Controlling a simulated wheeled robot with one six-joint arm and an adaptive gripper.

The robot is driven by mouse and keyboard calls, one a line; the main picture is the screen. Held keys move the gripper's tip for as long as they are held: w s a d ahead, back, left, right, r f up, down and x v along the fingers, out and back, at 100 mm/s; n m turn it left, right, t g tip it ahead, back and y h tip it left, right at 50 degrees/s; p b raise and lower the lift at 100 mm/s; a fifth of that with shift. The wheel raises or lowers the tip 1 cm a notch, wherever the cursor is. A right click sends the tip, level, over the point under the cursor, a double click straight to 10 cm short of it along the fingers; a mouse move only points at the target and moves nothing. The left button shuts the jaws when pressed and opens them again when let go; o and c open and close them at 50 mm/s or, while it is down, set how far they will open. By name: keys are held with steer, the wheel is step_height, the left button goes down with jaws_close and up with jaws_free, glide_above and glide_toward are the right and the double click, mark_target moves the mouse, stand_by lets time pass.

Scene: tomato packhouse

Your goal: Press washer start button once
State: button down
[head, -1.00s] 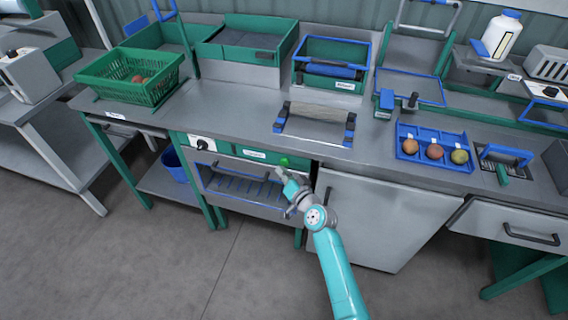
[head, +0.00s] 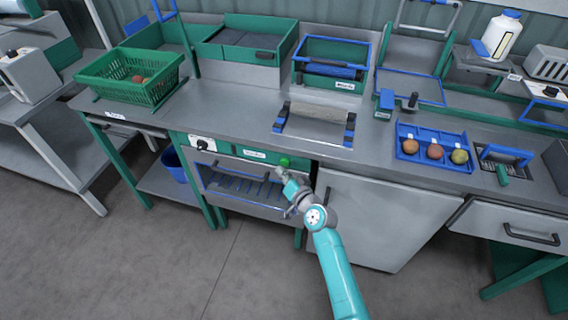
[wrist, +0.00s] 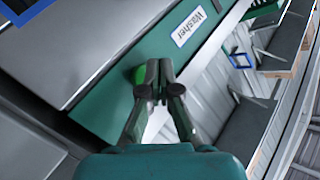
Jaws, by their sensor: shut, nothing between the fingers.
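The washer (head: 240,185) is built in under the counter, with a green front panel above a blue-framed rack. The green start button (head: 285,162) is at the right end of that panel. In the wrist view the button (wrist: 139,76) shows beside my fingertips, partly hidden behind them, near the "Washer" label (wrist: 187,29). My gripper (wrist: 158,76) is shut and empty, its tips close in front of the panel. It also shows in the head view (head: 280,172), just below the button. I cannot tell whether the tips touch the button.
A black knob (head: 202,144) is at the panel's left end. A grey cabinet door (head: 370,215) is right of the washer. On the counter stand a green basket (head: 118,92), a roller frame (head: 316,122) and a blue tomato tray (head: 409,133). The floor in front is clear.

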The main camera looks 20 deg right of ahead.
steer(key=shift+w+d, duration=0.25)
steer(key=shift+w, duration=0.1)
steer(key=shift+w+d, duration=0.3)
steer(key=shift+w, duration=0.05)
stand_by(1.1)
steer(key=shift+s+a, duration=0.1)
stand_by(0.4)
steer(key=shift+s+a, duration=0.45)
steer(key=shift+s, duration=0.15)
steer(key=shift+s+a, duration=0.75)
steer(key=shift+s, duration=0.3)
steer(key=shift+s+a, duration=0.7)
steer(key=shift+s, duration=0.3)
